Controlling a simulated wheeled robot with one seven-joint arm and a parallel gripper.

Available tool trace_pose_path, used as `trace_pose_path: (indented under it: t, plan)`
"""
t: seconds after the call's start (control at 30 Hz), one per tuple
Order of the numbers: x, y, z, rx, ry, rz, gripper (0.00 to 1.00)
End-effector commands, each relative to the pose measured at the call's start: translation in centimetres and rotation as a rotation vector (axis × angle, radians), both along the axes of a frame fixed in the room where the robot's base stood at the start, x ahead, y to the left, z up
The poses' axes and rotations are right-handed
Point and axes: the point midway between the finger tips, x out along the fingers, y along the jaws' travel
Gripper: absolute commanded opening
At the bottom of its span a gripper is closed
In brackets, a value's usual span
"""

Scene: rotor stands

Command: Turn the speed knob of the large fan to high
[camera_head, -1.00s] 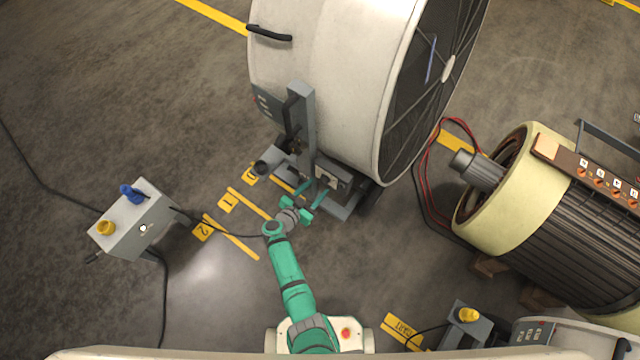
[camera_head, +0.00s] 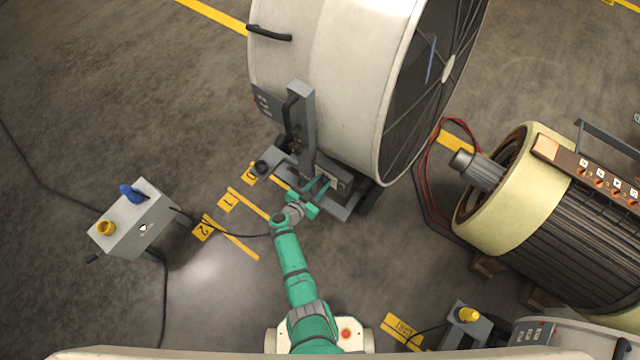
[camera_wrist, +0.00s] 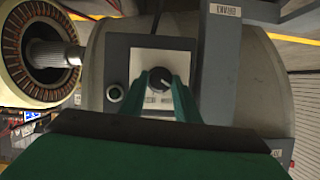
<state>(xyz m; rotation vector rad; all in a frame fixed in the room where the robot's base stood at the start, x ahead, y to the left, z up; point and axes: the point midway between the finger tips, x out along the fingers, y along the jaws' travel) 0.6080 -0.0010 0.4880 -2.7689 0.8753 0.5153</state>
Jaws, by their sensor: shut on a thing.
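The large fan (camera_head: 345,70) is a big cream drum with a dark grille, standing on a grey base at the top middle of the head view. Its speed knob (camera_wrist: 161,79) is a dark round knob with a pale pointer line on a white plate (camera_wrist: 140,60) in the wrist view. In the head view my gripper (camera_head: 318,188) reaches the fan's control box, and the knob is hidden there.
A round button (camera_wrist: 114,93) sits left of the knob plate. A grey upright post (camera_head: 301,130) stands beside the drum. A grey box (camera_head: 138,222) with yellow and blue knobs is at left. A motor (camera_head: 550,210) with red cables is at right.

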Motion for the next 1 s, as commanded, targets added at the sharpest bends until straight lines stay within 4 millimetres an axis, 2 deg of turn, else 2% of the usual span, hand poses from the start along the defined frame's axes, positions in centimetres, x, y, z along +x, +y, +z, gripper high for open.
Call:
trace_pose_path:
  t: [0.37, 1.0]
  plan:
    - [-0.16, -0.15, -0.01, 0.104, -0.077, -0.001, 0.07]
    - [-0.46, -0.55, -0.34, 0.535, -0.388, 0.0, 0.07]
